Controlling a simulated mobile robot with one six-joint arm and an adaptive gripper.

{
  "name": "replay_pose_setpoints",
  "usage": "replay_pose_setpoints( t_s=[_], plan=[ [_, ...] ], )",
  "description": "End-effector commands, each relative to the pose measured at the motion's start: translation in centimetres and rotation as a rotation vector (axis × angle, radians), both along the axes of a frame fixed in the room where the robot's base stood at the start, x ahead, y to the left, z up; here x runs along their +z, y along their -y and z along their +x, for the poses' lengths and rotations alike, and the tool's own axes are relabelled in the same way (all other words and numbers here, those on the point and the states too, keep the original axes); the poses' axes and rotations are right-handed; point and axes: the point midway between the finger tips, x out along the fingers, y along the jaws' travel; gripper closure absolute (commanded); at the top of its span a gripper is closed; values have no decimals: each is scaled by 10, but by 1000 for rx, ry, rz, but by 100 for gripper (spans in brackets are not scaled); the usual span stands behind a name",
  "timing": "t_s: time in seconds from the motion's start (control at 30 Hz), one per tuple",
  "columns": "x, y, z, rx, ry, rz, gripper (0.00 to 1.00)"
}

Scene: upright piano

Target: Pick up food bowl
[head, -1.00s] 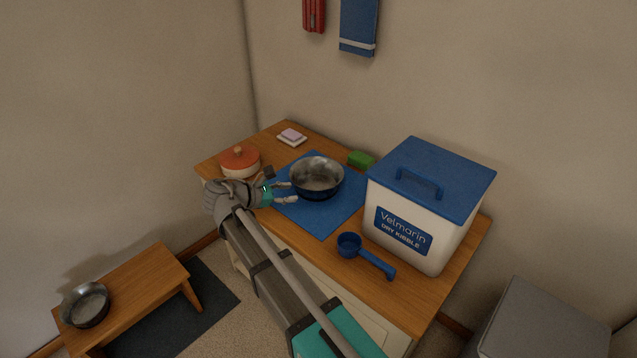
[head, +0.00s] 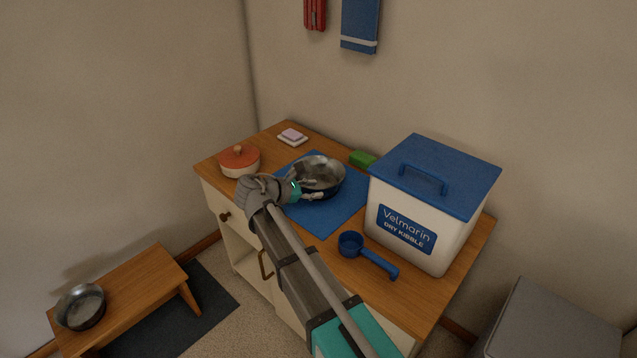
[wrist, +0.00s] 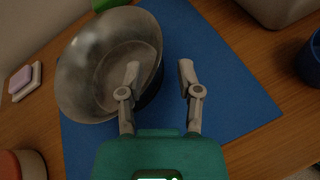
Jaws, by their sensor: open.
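A metal food bowl with a dark blue outside (head: 326,170) stands on a blue mat (head: 325,221) on the wooden cabinet top. In the wrist view the bowl (wrist: 95,62) fills the upper left. My gripper (head: 309,190) is open at the near side of the bowl. In the wrist view, the gripper (wrist: 159,75) has its left finger over the bowl's inside and its right finger outside the rim, above the mat. The bowl's wall runs between the fingers. I cannot tell whether either finger touches it. A second metal bowl (head: 81,307) sits on a low wooden bench.
A white kibble bin with a blue lid (head: 430,195) stands right of the mat. A blue scoop (head: 368,255) lies in front of it. A red-lidded pot (head: 239,161), a soap dish (head: 292,138) and a green block (head: 362,158) surround the mat. A grey box (head: 548,325) stands at lower right.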

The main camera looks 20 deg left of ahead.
Motion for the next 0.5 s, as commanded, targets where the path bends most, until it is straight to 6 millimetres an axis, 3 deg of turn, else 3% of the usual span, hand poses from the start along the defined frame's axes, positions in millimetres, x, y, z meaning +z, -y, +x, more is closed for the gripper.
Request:
replay_pose_setpoints(
  t_s=[0.23,0.5],
  plan=[
    [-4,4,7,-1,0,0,55],
    [-16,19,32,-2,0,1,55]
  ],
)
